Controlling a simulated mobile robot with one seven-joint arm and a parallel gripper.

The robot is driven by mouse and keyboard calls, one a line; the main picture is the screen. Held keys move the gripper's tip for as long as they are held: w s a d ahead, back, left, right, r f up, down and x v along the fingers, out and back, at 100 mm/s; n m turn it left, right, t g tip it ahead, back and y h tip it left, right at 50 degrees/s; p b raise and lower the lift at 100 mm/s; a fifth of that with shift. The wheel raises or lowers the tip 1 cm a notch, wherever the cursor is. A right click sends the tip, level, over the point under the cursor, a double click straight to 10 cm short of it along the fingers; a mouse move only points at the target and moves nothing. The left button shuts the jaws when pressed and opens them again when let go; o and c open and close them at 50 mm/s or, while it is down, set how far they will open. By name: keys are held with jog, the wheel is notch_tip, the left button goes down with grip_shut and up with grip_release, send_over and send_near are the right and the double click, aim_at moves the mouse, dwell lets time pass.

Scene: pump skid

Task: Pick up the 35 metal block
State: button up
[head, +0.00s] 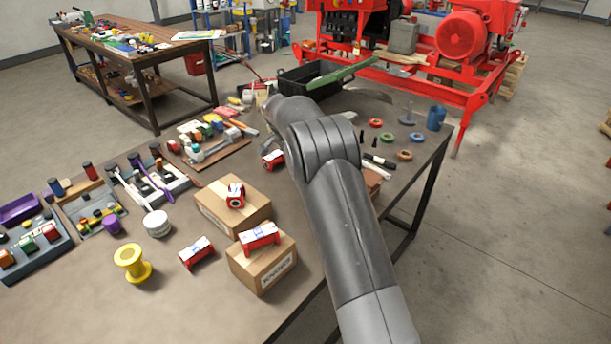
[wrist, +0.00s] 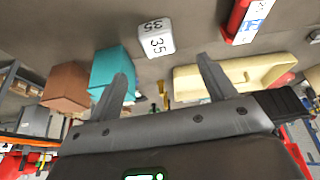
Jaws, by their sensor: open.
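The 35 metal block (wrist: 155,38) shows in the wrist view at the top middle. It is a small pale block with dark "35" marks on two faces. My gripper (wrist: 162,67) is open and empty, its two fingers apart below the block in the picture. The block is beyond the fingertips, not between them, and I see no contact. In the head view my arm hides my gripper, and I cannot make out the block there.
In the wrist view a teal block (wrist: 112,68) and a brown block (wrist: 67,87) lie left, a cream piece (wrist: 245,72) right, and a red-and-white part (wrist: 245,20) upper right. The head view shows a crowded table with cardboard boxes (head: 262,262) and a black bin (head: 305,78).

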jog(key=x, duration=1)
jog(key=shift+d, duration=0.2)
jog(key=c, duration=1.2)
jog(key=shift+c, duration=0.2)
